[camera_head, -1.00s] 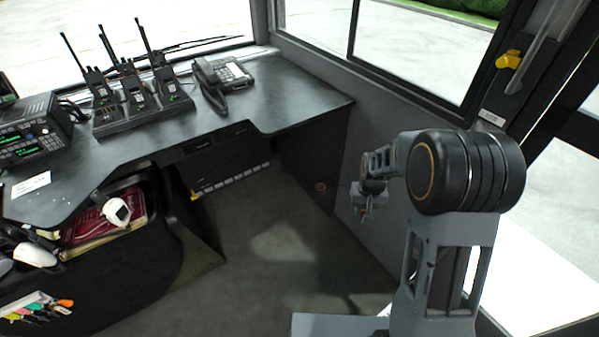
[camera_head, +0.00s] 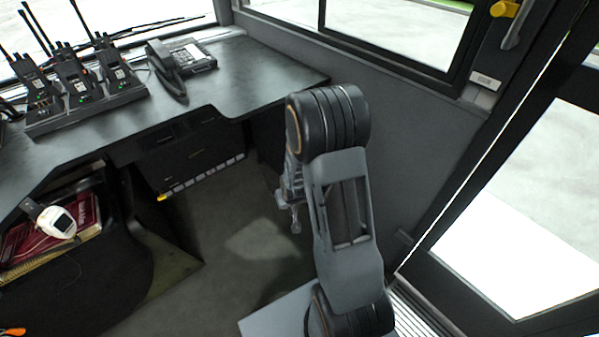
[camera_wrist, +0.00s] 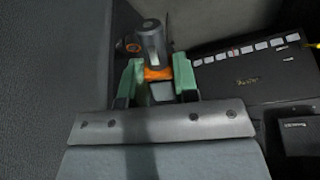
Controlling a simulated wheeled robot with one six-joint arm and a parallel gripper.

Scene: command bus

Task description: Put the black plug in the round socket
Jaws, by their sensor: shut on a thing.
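The black plug (camera_wrist: 152,42), a dark grey cylinder with an orange band at its base, stands between the green fingertips of my gripper (camera_wrist: 158,66) in the wrist view. The gripper is shut on it. A small orange-ringed round socket (camera_wrist: 130,47) shows on the dark panel just left of the plug, partly covered by it. The gap between plug and socket cannot be judged. In the head view my gripper (camera_head: 294,218) is small, low in front of the grey side wall; the plug is not clear there and the socket is hidden behind my arm.
A black cabinet with a row of white tabs (camera_head: 208,178) stands left of my gripper and shows at right in the wrist view (camera_wrist: 250,52). The desk (camera_head: 245,85) above carries radios (camera_head: 75,80) and a telephone (camera_head: 180,65). The floor (camera_head: 235,250) is clear.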

